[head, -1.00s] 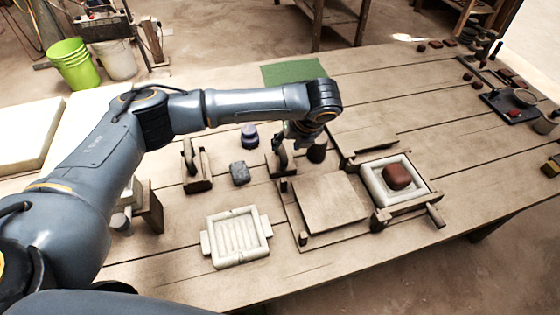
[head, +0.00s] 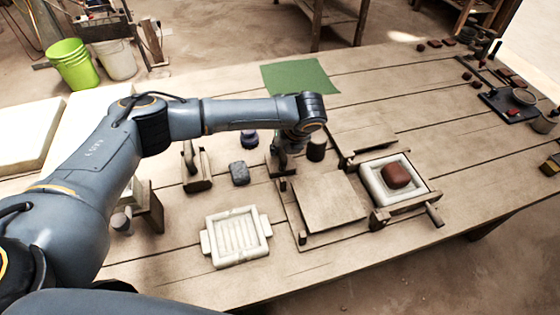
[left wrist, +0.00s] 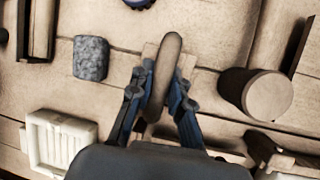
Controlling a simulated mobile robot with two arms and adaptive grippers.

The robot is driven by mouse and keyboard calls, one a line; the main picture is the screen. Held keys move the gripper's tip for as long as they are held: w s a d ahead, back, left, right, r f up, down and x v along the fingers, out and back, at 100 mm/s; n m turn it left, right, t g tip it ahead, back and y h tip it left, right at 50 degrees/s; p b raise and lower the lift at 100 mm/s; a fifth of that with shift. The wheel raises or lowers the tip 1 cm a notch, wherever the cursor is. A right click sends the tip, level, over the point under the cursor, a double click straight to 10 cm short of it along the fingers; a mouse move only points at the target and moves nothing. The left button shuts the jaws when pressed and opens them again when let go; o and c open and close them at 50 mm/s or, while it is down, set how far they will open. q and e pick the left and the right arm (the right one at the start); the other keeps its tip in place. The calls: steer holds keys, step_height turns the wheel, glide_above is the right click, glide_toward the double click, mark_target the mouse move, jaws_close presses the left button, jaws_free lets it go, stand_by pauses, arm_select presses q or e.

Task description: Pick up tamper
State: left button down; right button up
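A wooden block with an upright, rounded handle (left wrist: 168,60), which I take for the tamper, stands mid-table in the left wrist view. In the head view its base (head: 275,168) shows partly, left of and below my left gripper (head: 290,150). In the left wrist view the gripper (left wrist: 160,78) has its fingers on either side of the handle, apart, with a gap visible on the left. Contact on the right side is unclear. The handle's lower part is partly hidden by the hand. My right gripper is not in view.
A dark cylinder (head: 316,150) stands close right of the gripper. A grey block (head: 239,173) and wooden holder (head: 197,178) are left. The press's wooden plate (head: 330,203), white frame (head: 370,187) with brown clay (head: 397,176), and pale mould (head: 262,226) are nearer.

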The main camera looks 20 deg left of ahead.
arm_select(q)
steer(key=shift+r, duration=0.1)
steer(key=shift+w+r, duration=0.1)
steer(key=shift+r, duration=0.45)
steer(key=s+d+r+b, duration=0.1)
steer(key=s+d+r, duration=0.2)
steer(key=d+r, duration=0.8)
steer(key=d, duration=0.2)
steer(key=shift+s+d+r, duration=0.3)
steer(key=shift+s+r, duration=0.05)
steer(key=shift+r, duration=0.05)
steer(key=c, duration=1.8)
jaws_free()
jaws_close()
